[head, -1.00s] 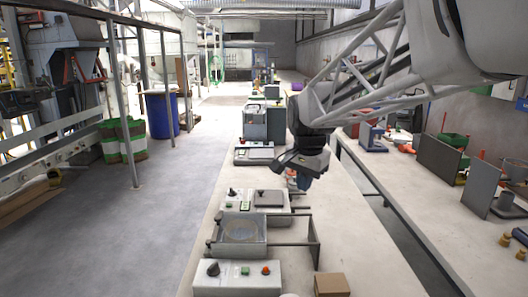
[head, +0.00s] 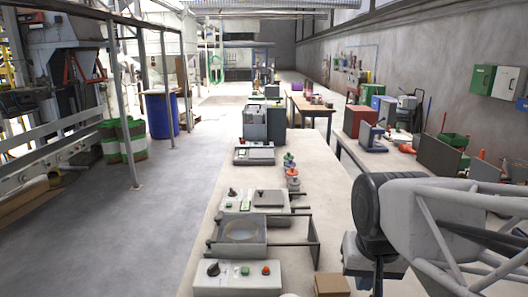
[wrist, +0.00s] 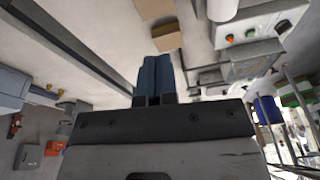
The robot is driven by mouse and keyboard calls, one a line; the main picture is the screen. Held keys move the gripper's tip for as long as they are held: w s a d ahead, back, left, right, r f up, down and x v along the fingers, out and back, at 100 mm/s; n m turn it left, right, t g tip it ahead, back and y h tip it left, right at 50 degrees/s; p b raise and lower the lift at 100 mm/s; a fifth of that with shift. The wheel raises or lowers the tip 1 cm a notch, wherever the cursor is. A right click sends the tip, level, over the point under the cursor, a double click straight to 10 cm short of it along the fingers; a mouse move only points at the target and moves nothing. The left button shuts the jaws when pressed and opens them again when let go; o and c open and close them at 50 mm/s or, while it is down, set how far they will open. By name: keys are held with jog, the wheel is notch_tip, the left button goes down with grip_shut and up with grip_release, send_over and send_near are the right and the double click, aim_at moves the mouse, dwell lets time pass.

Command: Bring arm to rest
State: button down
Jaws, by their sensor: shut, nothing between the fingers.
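My gripper (wrist: 157,76) shows in the wrist view with its two dark blue fingers together and nothing between them. In the head view my arm has its wrist end low at the right, over the front right part of the near bench (head: 300,215). The fingertips cannot be made out there. A small cardboard box (head: 331,285) stands on the bench just left of my wrist. It also shows in the wrist view (wrist: 167,39), beyond the fingertips and apart from them.
A control box (head: 238,279) with a knob and buttons and a metal frame with a round plate (head: 241,230) stand on the bench. Small coloured knobbed items (head: 291,172) stand farther back. A second bench (head: 400,160) runs along the right. Open floor (head: 150,230) lies left.

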jog(key=shift+n, duration=0.7)
jog(key=s+f, duration=0.2)
jog(key=s, duration=0.1)
jog(key=s+d, duration=0.1)
jog(key=s, duration=0.1)
jog(key=shift+f, duration=0.4)
jog(key=c, duration=1.8)
grip_release()
dwell(1.6)
